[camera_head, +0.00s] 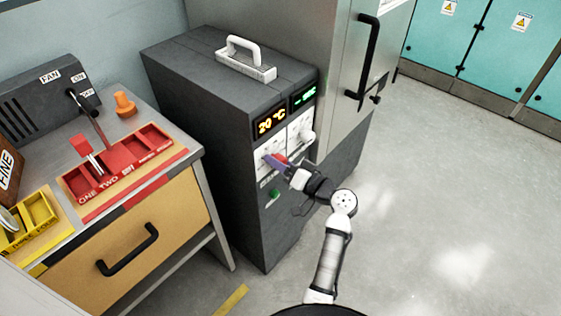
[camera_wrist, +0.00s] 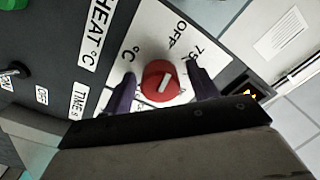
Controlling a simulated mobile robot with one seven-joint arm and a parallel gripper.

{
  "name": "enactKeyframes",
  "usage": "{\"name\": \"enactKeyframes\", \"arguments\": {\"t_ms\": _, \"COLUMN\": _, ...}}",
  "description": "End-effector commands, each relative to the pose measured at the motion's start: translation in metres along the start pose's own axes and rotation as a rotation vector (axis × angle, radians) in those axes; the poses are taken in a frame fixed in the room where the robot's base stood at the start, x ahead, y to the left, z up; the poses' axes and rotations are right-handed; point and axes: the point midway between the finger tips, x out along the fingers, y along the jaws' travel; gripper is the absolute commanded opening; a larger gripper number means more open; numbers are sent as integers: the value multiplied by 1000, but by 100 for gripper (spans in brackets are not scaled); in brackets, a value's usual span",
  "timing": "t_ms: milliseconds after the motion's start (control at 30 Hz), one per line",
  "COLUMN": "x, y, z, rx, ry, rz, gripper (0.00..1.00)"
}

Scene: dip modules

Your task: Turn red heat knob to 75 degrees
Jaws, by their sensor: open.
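The red heat knob (camera_wrist: 160,82) sits on a white dial plate marked OFF, 75 and °C, beside the label HEAT °C. A short pale pointer mark is on its face; I cannot tell exactly which marking it points to. In the wrist view, the purple fingers of my gripper (camera_wrist: 161,76) are open, one on each side of the knob; contact is unclear. In the head view, my gripper (camera_head: 275,161) is at the front of the dark grey machine (camera_head: 200,100) and mostly hides the knob. The orange display (camera_head: 270,122) above reads 20 °C.
A white knob (camera_head: 305,132) and a green display (camera_head: 304,94) are to the right of the heat dial. A green button (camera_head: 274,194) is below. A metal cabinet (camera_head: 345,60) stands close on the right, a workbench (camera_head: 150,215) on the left. Open floor lies to the right.

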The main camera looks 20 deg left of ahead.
Motion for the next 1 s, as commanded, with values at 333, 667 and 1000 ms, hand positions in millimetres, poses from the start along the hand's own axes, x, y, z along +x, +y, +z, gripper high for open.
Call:
{"name": "enactKeyframes", "arguments": {"t_ms": 333, "x": 0, "y": 0, "z": 0, "rx": 0, "ry": 0, "rz": 0, "gripper": 29}}
{"name": "enactKeyframes", "arguments": {"t_ms": 667, "x": 0, "y": 0, "z": 0, "rx": 17, "ry": 0, "rz": 0, "gripper": 14}}
{"name": "enactKeyframes", "arguments": {"t_ms": 1000, "x": -1, "y": -1, "z": -2, "rx": 197, "ry": 1, "rz": 1, "gripper": 14}}
